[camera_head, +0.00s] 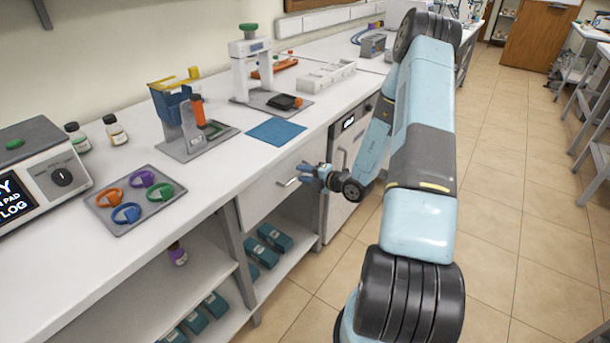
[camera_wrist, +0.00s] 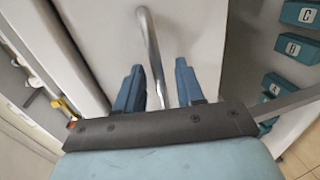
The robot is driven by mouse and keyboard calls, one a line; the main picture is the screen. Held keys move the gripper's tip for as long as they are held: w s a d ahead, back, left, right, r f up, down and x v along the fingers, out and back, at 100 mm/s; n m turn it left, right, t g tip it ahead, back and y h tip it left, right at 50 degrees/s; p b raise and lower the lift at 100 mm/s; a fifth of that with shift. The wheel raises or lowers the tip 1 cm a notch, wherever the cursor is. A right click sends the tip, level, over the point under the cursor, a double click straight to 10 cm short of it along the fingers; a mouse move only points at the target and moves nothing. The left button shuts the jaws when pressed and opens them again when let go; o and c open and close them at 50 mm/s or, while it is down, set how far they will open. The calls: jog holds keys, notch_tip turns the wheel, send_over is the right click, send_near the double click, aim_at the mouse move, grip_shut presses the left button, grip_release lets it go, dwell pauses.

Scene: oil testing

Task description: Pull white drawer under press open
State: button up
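The white drawer (camera_head: 262,198) is under the worktop and looks shut, its front about flush with the frame. Its front also fills the middle of the wrist view (camera_wrist: 200,35). A metal bar handle (camera_head: 289,182) is on the drawer front. In the wrist view the handle (camera_wrist: 151,45) runs down between my two blue fingers. My gripper (camera_head: 305,175) is at the handle, open, with a visible gap on each side of the bar (camera_wrist: 158,85). The fingers hide little of the handle. A white press-like stand (camera_head: 246,55) is on the worktop above and behind.
A white cabinet door (camera_head: 345,170) is right of the drawer. An open shelf below holds teal boxes (camera_head: 274,238). A blue mat (camera_head: 275,131) and a blue-yellow device (camera_head: 180,120) are on the worktop (camera_head: 225,160). The tiled floor (camera_head: 490,190) to the right is clear.

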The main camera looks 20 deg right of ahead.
jog(key=shift+c, duration=0.2)
grip_shut()
jog(key=shift+s, duration=0.1)
